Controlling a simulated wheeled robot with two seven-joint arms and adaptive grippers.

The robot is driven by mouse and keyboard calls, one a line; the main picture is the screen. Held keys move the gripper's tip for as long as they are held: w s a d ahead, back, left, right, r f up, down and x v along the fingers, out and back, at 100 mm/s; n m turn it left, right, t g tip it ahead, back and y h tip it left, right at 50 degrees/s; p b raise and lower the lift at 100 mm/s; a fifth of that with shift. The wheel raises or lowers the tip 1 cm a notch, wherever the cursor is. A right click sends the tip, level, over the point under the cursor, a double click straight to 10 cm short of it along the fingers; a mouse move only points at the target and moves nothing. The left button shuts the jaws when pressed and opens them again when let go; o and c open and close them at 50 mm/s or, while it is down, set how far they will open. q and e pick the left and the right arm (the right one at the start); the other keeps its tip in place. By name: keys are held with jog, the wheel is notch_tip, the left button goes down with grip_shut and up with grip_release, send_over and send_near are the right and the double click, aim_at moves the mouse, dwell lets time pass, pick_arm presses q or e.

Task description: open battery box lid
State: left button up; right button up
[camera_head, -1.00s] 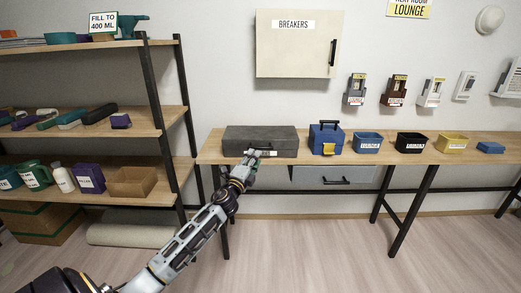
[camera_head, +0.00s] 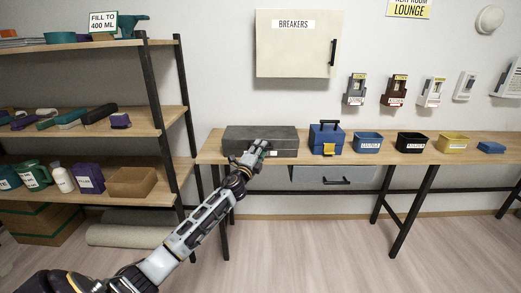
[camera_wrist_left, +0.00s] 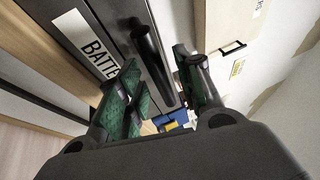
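The battery box (camera_head: 232,138) is a dark grey box on the wooden workbench in the head view, and its lid looks shut. In the left wrist view its white label (camera_wrist_left: 84,42) reads "BATTE" before it is cut off, and a black bar handle (camera_wrist_left: 150,58) stands beside the label. My left gripper (camera_head: 262,147) is at the front of the box, covering part of it. In the left wrist view my left gripper (camera_wrist_left: 160,88) is open, with green-padded fingers on either side of the handle; I cannot tell whether they touch it. My right gripper is out of view.
A blue toolbox (camera_head: 328,139) stands right of the battery box, then a blue bin (camera_head: 368,143), a black bin (camera_head: 411,143) and a yellow bin (camera_head: 453,144). A loaded shelf (camera_head: 158,116) stands at left. A breaker cabinet (camera_head: 297,55) hangs above.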

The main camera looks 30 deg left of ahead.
pick_arm(q)
jog(key=shift+w+r, duration=0.1)
jog(key=shift+w, duration=0.35)
grip_shut()
dwell(0.3)
